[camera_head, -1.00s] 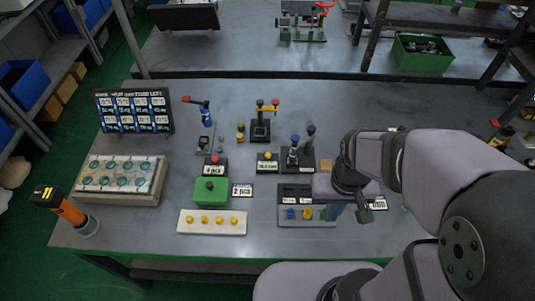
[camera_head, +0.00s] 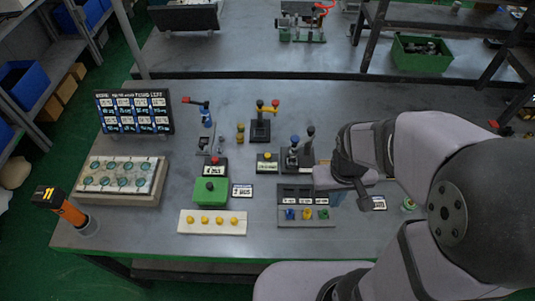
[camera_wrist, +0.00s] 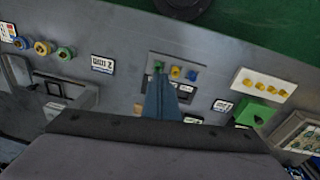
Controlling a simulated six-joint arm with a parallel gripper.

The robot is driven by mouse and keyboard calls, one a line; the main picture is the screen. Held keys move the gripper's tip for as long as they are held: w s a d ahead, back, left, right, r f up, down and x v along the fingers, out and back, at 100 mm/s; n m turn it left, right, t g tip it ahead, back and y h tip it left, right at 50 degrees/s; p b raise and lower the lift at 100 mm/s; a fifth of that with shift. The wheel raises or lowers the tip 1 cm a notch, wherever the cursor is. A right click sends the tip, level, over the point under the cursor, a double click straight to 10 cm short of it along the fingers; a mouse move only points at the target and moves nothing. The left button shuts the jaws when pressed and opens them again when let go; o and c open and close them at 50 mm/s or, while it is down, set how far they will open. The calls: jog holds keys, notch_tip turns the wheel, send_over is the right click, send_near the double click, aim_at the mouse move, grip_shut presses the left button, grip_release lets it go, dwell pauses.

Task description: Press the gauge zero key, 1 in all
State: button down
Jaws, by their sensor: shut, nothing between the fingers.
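My gripper (camera_head: 337,200) is shut and empty, its bluish fingers above the table just right of the grey tray with blue, yellow and green pieces. In the wrist view the fingers (camera_wrist: 160,100) point toward that tray (camera_wrist: 187,88). I cannot tell for sure which control is the gauge zero key, as the labels are too small to read. Candidates in the head view are a black box with a yellow button (camera_head: 267,157), a box with a red button (camera_head: 215,160), and a green box with a dark knob (camera_head: 209,192). The gripper touches none of these.
A white strip with several yellow knobs (camera_head: 212,222) lies at the front. Lever valves (camera_head: 260,125) and a dark block with upright handles (camera_head: 298,155) stand behind. A display board (camera_head: 135,111), a gauge tray (camera_head: 121,180) and an orange tool (camera_head: 70,211) are left.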

jog(key=w+n+t+p, duration=0.1)
jog(key=w+n+t, duration=0.15)
jog(key=w, duration=0.75)
jog(key=n+t+y+p, duration=0.2)
jog(key=n+y+p, duration=0.3)
jog(key=n, duration=0.8)
send_over(269, 156)
notch_tip(269, 156, down, 6)
jog(key=r, duration=0.1)
jog(key=shift+f+y+b, duration=0.25)
jog(key=shift+y+b, duration=0.05)
notch_tip(269, 156, down, 7)
jog(key=b, duration=0.7)
jog(key=shift+r, duration=0.15)
jog(key=shift+f+b, duration=0.85)
jog(key=shift+f, duration=0.2)
jog(key=shift+f, duration=0.15)
